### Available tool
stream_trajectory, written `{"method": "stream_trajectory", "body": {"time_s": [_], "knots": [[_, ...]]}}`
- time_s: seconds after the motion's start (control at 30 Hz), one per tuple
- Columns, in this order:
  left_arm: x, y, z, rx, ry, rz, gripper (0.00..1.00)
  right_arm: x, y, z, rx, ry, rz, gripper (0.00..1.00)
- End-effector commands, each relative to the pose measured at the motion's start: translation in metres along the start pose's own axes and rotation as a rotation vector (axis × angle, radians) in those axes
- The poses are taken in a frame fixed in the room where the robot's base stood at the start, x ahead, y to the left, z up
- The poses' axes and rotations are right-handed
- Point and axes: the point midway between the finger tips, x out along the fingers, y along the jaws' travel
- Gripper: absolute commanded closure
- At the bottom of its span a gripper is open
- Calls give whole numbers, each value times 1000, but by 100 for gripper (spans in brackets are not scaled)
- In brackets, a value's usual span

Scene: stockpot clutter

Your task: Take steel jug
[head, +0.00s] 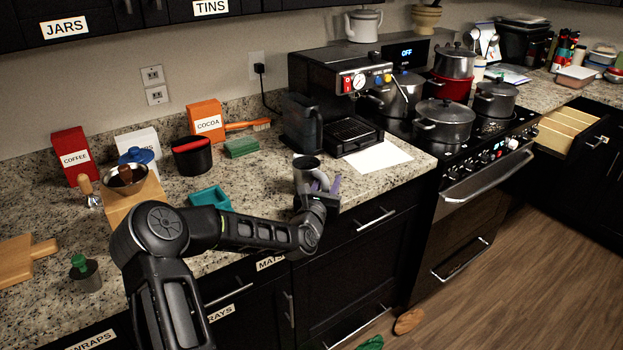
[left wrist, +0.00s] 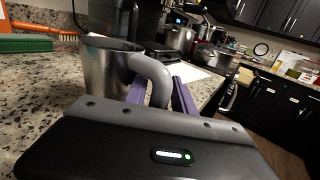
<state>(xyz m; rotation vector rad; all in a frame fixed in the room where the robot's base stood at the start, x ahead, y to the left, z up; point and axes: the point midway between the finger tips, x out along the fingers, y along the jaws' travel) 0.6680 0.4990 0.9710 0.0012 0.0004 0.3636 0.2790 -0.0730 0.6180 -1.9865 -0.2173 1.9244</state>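The steel jug (head: 304,170) stands upright on the granite counter near its front edge. In the left wrist view the jug (left wrist: 104,68) is close, with its thick grey handle (left wrist: 157,82) turned towards me. My left gripper (head: 323,186) is at the handle side of the jug. Its purple fingers (left wrist: 160,92) lie on either side of the handle, with a gap visible between the left finger and the handle, so it looks open around it. The fingertips are partly hidden behind the handle. My right gripper is in neither view.
Behind the jug stand a dark pitcher (head: 302,122) and the espresso machine (head: 335,85). A white sheet (head: 377,157) lies to the right. The stove (head: 470,150) holds several pots.

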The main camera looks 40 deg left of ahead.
Motion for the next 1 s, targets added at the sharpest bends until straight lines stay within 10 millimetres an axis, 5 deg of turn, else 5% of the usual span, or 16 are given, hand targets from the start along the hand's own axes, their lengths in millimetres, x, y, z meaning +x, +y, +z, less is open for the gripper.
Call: {"method": "stream_trajectory", "body": {"time_s": [0.43,0.8,1.0], "knots": [[0,0,0,-1,0,1,69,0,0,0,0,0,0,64],[0,0,0,-1,0,1,100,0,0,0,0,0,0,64],[0,0,0,-1,0,1,100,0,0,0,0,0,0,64]]}}
